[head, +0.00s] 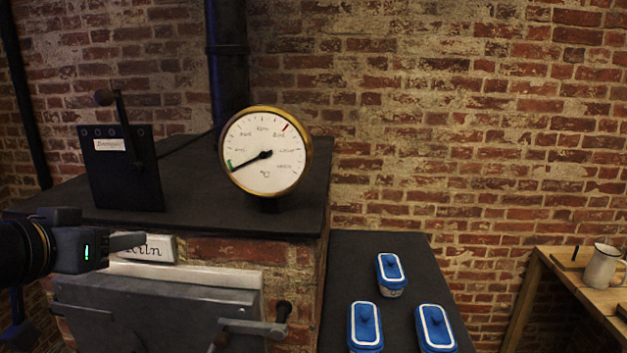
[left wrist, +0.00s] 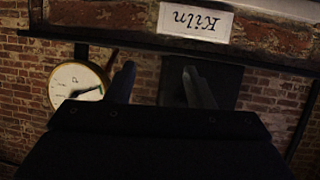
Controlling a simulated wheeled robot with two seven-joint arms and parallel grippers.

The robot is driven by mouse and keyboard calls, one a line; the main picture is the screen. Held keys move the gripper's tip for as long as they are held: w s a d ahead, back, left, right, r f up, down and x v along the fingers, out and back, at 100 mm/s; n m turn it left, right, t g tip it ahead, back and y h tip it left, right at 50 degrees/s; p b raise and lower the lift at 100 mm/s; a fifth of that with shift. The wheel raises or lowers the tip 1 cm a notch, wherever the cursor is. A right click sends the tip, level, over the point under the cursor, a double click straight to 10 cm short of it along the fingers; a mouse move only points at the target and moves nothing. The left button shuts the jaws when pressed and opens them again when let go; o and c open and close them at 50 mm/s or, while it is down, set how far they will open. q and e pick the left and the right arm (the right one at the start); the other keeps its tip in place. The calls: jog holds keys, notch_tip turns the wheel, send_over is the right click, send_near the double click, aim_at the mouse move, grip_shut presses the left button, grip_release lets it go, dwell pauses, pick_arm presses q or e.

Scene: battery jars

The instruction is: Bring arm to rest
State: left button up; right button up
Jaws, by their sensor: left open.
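My left gripper (head: 128,241) comes in from the left in the head view, in front of the kiln's upper front edge by the "Kiln" label (head: 148,248). It is open and empty. In the left wrist view its two fingers (left wrist: 158,85) stand apart with nothing between them. The label also shows upside down there (left wrist: 195,21). My right gripper is not in view.
A round gauge (head: 265,150) and a black lever box (head: 122,168) stand on the kiln top. The kiln door (head: 160,310) has a handle. Blue-lidded jars (head: 390,275) stand on a dark surface. A wooden table (head: 560,270) holds a white jug (head: 602,266).

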pick_arm(q)
jog(key=s+d+f+n+g, duration=0.1)
jog(key=s+d+f+g, duration=0.1)
jog(key=s+f, duration=0.3)
jog(key=s+d+f+n+g, duration=0.1)
jog(key=s+d+f+g, duration=0.2)
jog(key=f, duration=1)
jog(key=s+d+f+n+g+h, duration=0.1)
jog(key=s+d+f+g, duration=0.1)
jog(key=s+f, duration=0.7)
jog(key=shift+s+d+f+g, duration=0.2)
jog(key=shift+d+f+g, duration=0.1)
jog(key=shift+d+f, duration=0.25)
